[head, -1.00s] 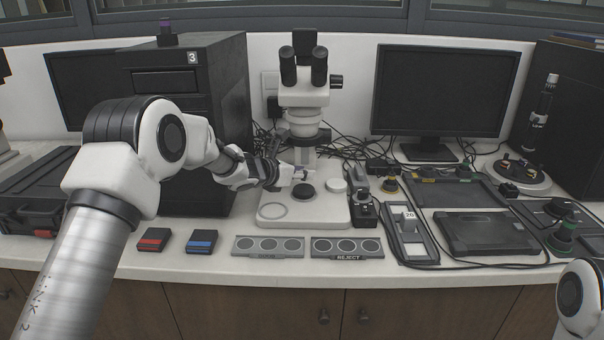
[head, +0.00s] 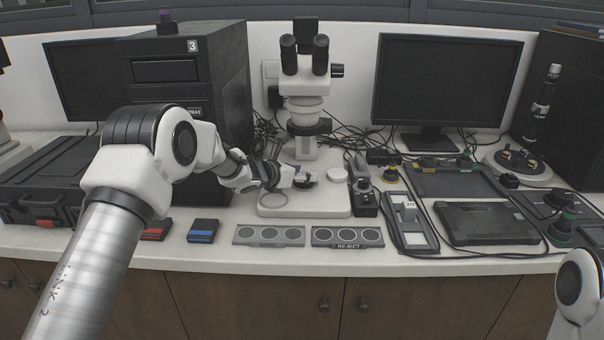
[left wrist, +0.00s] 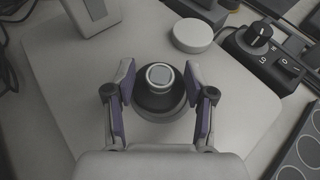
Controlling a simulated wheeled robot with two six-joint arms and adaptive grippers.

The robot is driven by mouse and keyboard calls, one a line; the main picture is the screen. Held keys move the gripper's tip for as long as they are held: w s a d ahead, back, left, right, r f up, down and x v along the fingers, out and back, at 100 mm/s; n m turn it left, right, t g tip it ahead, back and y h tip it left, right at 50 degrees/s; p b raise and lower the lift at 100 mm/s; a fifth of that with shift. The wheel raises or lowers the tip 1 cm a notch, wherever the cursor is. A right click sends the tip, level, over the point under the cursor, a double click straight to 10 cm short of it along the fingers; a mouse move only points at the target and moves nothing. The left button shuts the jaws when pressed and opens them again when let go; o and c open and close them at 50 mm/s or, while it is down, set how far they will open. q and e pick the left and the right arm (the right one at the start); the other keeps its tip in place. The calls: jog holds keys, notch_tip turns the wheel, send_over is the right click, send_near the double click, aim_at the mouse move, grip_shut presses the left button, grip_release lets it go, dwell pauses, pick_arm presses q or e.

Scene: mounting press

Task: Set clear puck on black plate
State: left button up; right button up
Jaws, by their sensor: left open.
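The clear puck (left wrist: 160,75) is a small round piece with a pale rim and grey centre. In the left wrist view it appears to rest flat on the black plate (left wrist: 160,104), a dark disc on the microscope's pale base. The plate shows partly in the head view (head: 304,184), behind my fingers. My left gripper (left wrist: 159,80) is open, its purple-padded fingers on either side of the puck with visible gaps. It also shows in the head view (head: 299,178). I cannot make out the puck in the head view. My right gripper is out of view.
The microscope (head: 305,85) stands directly behind the plate. A white disc (left wrist: 192,35) lies beside the plate, with a control box (head: 365,198) to its right.

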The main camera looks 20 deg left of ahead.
pick_arm(q)
jog(key=shift+s+a+r, duration=0.1)
jog(key=shift+r, duration=0.15)
jog(key=b+v, duration=0.2)
jog(key=v, duration=0.9)
jog(key=shift+s+r, duration=0.25)
jog(key=shift+s, duration=0.05)
jog(key=shift+a, duration=0.1)
dwell(1.2)
